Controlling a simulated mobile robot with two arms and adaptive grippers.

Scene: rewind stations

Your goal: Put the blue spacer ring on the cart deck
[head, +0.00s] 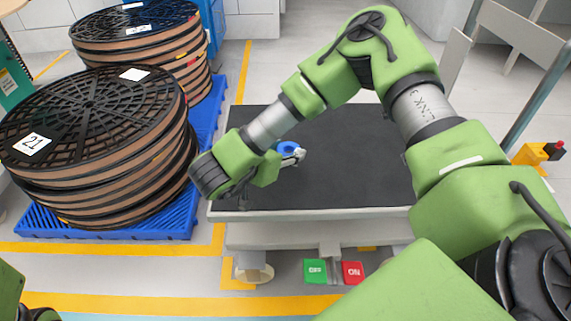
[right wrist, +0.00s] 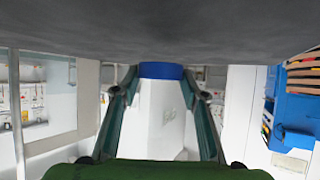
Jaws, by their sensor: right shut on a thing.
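The blue spacer ring (head: 288,147) is held at the fingertips of my right gripper (head: 293,156), over the black cart deck (head: 345,180). In the right wrist view the ring (right wrist: 161,70) sits between the two fingers of the gripper (right wrist: 161,82), which is shut on it. The deck (right wrist: 160,30) fills the top of that view, right against the ring's edge; I cannot tell whether they touch. The fingers hide part of the ring in the head view. My left gripper is not in view.
Stacks of black-flanged reels (head: 90,110) stand on a blue pallet (head: 150,218) left of the cart. The visible deck around the ring is bare. A grey rail frame (head: 515,45) stands at the right.

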